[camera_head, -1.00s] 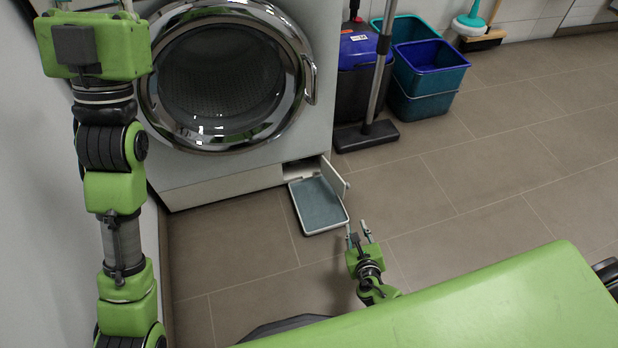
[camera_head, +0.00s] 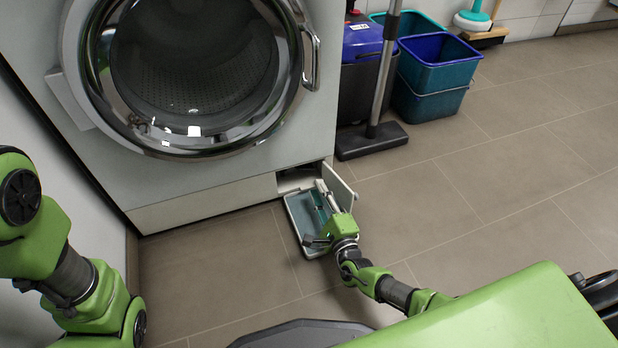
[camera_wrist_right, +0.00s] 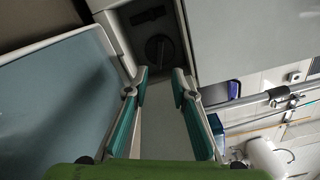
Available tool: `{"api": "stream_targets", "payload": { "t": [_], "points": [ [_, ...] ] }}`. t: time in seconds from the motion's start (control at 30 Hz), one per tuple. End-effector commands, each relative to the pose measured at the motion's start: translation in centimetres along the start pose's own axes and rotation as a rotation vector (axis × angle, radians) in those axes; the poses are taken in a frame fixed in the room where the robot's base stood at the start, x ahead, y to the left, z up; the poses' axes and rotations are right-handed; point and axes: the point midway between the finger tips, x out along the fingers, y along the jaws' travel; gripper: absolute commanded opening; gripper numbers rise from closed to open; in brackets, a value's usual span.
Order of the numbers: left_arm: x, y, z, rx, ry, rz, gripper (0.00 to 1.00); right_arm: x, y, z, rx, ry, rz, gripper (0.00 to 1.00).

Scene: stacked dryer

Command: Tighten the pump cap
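The pump cap (camera_wrist_right: 160,48) is a dark round knob inside the dark recess low in the dryer front, seen in the right wrist view. How tight it sits cannot be told. In the head view the recess opening (camera_head: 294,181) shows, but the cap is hidden. My right gripper (camera_head: 323,190) is over the tray, pointing toward the opening. In the right wrist view its two teal-padded fingers (camera_wrist_right: 160,76) are apart and empty, short of the cap and roughly in line with it. My left arm shows at the lower left, with its gripper out of view.
A blue-grey tray (camera_head: 292,212) lies on the floor before the opening, left of my right gripper. An open flap (camera_head: 341,186) stands close on its right. A mop head (camera_head: 371,140) and buckets (camera_head: 437,64) stand farther right. Tiled floor on the right is clear.

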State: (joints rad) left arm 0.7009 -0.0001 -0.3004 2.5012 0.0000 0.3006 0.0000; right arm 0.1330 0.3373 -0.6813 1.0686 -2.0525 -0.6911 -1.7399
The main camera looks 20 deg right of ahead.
Motion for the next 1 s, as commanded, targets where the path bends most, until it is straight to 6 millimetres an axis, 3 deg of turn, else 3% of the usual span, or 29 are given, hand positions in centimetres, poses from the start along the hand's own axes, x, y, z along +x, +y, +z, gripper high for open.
{"api": "stream_targets", "payload": {
  "t": [0.03, 0.2, 0.4, 0.8, 0.9, 1.0],
  "points": [
    [-1.2, 0.2, -0.4, 0.000, -0.001, 0.000, 0.24, 1.3, 0.5, -0.1, 0.002, -0.001, -0.003, 0.24],
    [-2.8, 0.6, -0.9, 0.000, -0.001, 0.000, 0.24, 4.7, 0.5, -0.2, 0.002, 0.000, -0.002, 0.24],
    [-3.9, 0.8, -1.3, 0.000, -0.001, 0.000, 0.24, 7.1, 0.3, -0.1, 0.002, 0.001, 0.000, 0.24],
    [-4.0, 0.8, -1.4, 0.000, -0.001, 0.001, 0.24, 7.9, 0.1, 0.0, 0.003, 0.001, 0.001, 0.24],
    [-4.0, 0.8, -1.4, 0.000, -0.001, 0.001, 0.24, 7.9, 0.1, 0.0, 0.003, 0.001, 0.001, 0.00],
    [-4.0, 0.8, -1.4, 0.000, -0.001, 0.001, 0.24, 7.9, 0.1, 0.0, 0.003, 0.001, 0.001, 0.00]
  ]
}}
